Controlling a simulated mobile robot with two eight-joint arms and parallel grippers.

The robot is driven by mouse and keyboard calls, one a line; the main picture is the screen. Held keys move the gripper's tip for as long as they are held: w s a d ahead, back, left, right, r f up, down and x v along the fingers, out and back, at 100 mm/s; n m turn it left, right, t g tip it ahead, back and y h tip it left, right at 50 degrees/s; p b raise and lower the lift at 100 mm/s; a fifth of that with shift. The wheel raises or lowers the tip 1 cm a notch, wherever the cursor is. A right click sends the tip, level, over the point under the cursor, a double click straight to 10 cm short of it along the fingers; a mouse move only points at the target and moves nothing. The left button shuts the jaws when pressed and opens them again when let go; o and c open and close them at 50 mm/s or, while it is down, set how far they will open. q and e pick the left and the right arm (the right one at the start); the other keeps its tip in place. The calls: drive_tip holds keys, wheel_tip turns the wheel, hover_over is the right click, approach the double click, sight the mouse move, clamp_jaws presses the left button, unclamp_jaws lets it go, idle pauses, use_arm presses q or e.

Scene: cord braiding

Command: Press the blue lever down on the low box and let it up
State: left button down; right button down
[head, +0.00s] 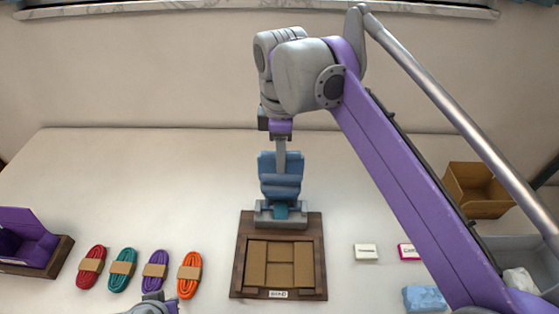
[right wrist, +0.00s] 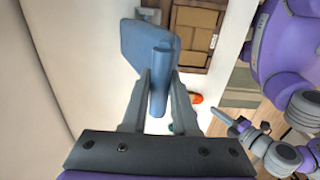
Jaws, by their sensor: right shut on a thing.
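The low box (head: 236,262) is a dark wooden frame with tan panels inside, on the pale table. The blue lever (head: 281,180) stands up from a grey mount (head: 262,216) at the box's back edge. My right gripper (head: 280,153) reaches it from above and is shut on it. In the right wrist view the fingers of the right gripper (right wrist: 160,85) close on both sides of a ridge of the blue lever (right wrist: 136,45). Part of my left gripper (head: 153,302) shows at the bottom edge; its fingers are not clear.
Red (head: 91,268), teal (head: 122,269), purple (head: 155,271) and orange (head: 189,275) cord bundles lie left of the box. A purple holder (head: 30,240) stands far left. Small labels (head: 366,252), a blue cloth-like item (head: 424,299) and a cardboard box (head: 478,190) are right.

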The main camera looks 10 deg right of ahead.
drive_tip(key=shift+s, duration=0.1)
use_arm(q)
drive_tip(key=shift+s+f+b, duration=0.1)
drive_tip(key=shift+f+b, duration=0.4)
use_arm(e)
drive_tip(key=shift+s+a+f, duration=0.25)
drive_tip(key=shift+s+a, duration=0.05)
drive_tip(key=shift+s, duration=0.6)
drive_tip(key=shift+s+a+f, duration=0.25)
drive_tip(key=shift+s, duration=0.7)
drive_tip(key=shift+s+a+f, duration=0.25)
drive_tip(key=shift+s+a, duration=0.05)
drive_tip(key=shift+s, duration=0.7)
use_arm(q)
drive_tip(key=shift+s+f+b, duration=0.15)
drive_tip(key=shift+f+b, duration=0.45)
drive_tip(key=shift+f, duration=0.05)
use_arm(e)
drive_tip(key=shift+s+a+f, duration=0.25)
drive_tip(key=shift+s+f, duration=0.25)
drive_tip(key=shift+s, duration=0.3)
drive_tip(key=shift+s+a+f, duration=0.2)
drive_tip(key=shift+s+f, duration=0.25)
drive_tip(key=shift+s, duration=0.4)
drive_tip(key=shift+s+a+f, duration=0.25)
drive_tip(key=shift+s+f, duration=0.25)
drive_tip(key=shift+s, duration=0.3)
